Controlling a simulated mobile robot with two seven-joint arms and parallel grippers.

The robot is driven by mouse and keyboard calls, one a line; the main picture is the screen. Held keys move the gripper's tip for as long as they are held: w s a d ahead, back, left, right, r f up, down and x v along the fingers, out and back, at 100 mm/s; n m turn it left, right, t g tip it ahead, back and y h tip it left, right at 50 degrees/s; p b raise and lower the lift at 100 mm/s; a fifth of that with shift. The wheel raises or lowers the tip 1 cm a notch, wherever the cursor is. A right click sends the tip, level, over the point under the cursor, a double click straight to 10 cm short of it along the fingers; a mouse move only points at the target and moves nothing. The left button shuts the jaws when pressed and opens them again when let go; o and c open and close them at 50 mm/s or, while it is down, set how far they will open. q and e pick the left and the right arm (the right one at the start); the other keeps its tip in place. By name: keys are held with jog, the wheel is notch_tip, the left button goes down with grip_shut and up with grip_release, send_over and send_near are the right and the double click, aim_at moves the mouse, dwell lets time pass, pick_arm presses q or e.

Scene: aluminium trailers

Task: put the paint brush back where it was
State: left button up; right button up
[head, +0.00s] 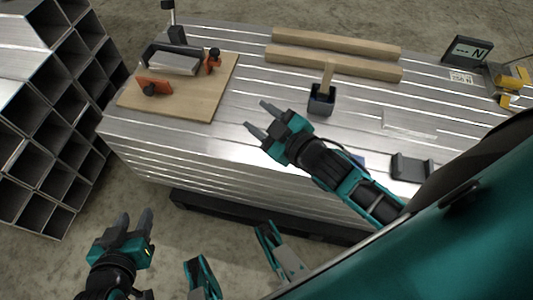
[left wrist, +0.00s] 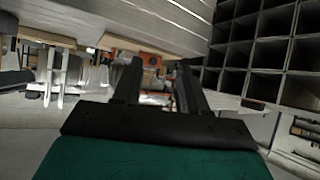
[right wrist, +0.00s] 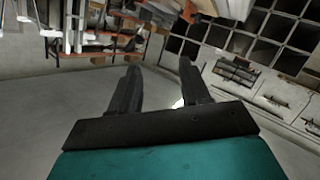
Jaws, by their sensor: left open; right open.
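In the head view a light wooden handle (head: 327,76), which looks like the paint brush, stands upright in a small dark square cup (head: 321,102) on the aluminium table top; its lower end is hidden inside the cup. My right gripper (head: 257,116) is open and empty over the table's front part, left of and nearer than the cup, apart from it. My left gripper (head: 134,219) is open and empty, off the table's front left, above the floor. The wrist views show the open fingers of the left gripper (left wrist: 158,82) and the right gripper (right wrist: 158,80) with nothing between them.
A wooden board (head: 190,105) with orange-and-black clamping parts lies at the table's left. Two wooden bars (head: 335,42) lie at the back. A dark tray (head: 411,168) is at the right, a display (head: 468,50) at the back right. Stacked square tubes (head: 45,130) stand left.

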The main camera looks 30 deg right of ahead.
jog(key=s+a+f+m+g, duration=0.2)
jog(key=s+f+m+g, duration=0.2)
jog(key=s+f+m, duration=0.1)
jog(key=shift+s+a+f+h, duration=0.3)
jog(key=shift+s+f, duration=0.15)
jog(key=shift+s, duration=0.55)
pick_arm(q)
jog(key=shift+r, duration=0.1)
jog(key=s+a+r+y+p, duration=0.1)
jog(key=a+r+p, duration=0.2)
jog(key=r+p, duration=0.8)
jog(key=p, duration=0.5)
jog(key=shift+s+a+r, duration=0.15)
jog(key=shift+s+r, duration=0.1)
jog(key=shift+r, duration=0.05)
pick_arm(e)
jog(key=s+d+r, duration=0.1)
jog(key=d+r, duration=0.2)
jog(key=r, duration=0.8)
jog(key=shift+s+d+r+m+h, duration=0.15)
jog(key=shift+r+m+h, duration=0.15)
jog(key=shift+r+h, duration=0.1)
